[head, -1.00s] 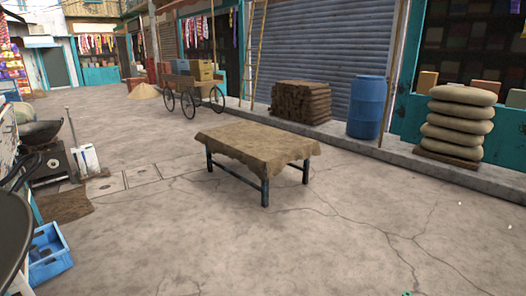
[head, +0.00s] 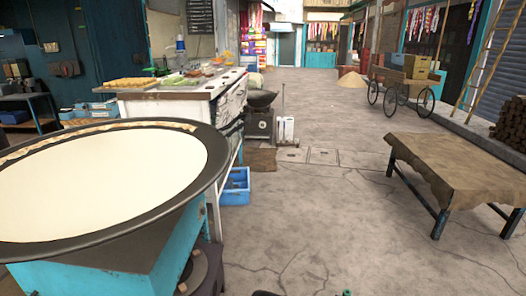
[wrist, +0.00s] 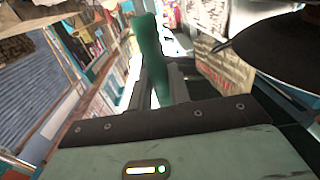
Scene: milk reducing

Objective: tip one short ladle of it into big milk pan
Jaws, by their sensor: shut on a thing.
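The big milk pan (head: 200,205), wide and dark-rimmed, fills the left front of the head view, full of cream-white milk (head: 110,180). A dark pan edge (wrist: 285,50) shows at the upper right of the wrist view. My gripper (wrist: 160,82) is shut on a green handle-like piece (wrist: 148,40), which looks like the ladle's handle. The ladle's bowl is not visible, so I cannot tell whether it holds milk. In the head view only a small green bit (head: 347,292) shows at the bottom edge; the gripper itself is not clear there.
The pan sits on a teal stand (head: 120,270). A food counter (head: 170,100) stands behind it, with a blue crate (head: 235,188) beside it. A cloth-covered table (head: 460,170) is at the right. The paved ground between is open.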

